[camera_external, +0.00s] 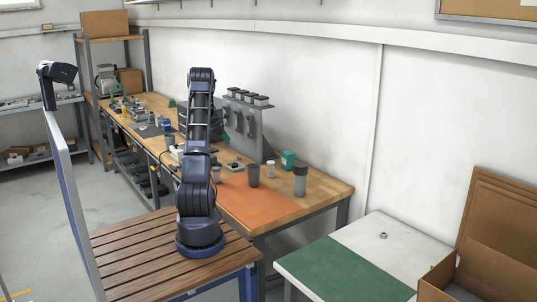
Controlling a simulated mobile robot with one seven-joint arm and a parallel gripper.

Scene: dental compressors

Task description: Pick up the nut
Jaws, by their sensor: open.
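A small grey metal nut (383,236) lies on the white part of the low table (345,235) at the lower right. Nothing touches it. My arm stands upright on the slatted wooden top, well to the left of the nut. My gripper cannot be made out; it seems hidden behind the arm's links.
A green mat (348,268) covers the table's front part. An open cardboard box (490,240) stands at its right. The long workbench (325,186) behind my arm holds an orange mat (258,203), a dark cup (253,175), a grey cylinder (300,181) and compressor parts.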

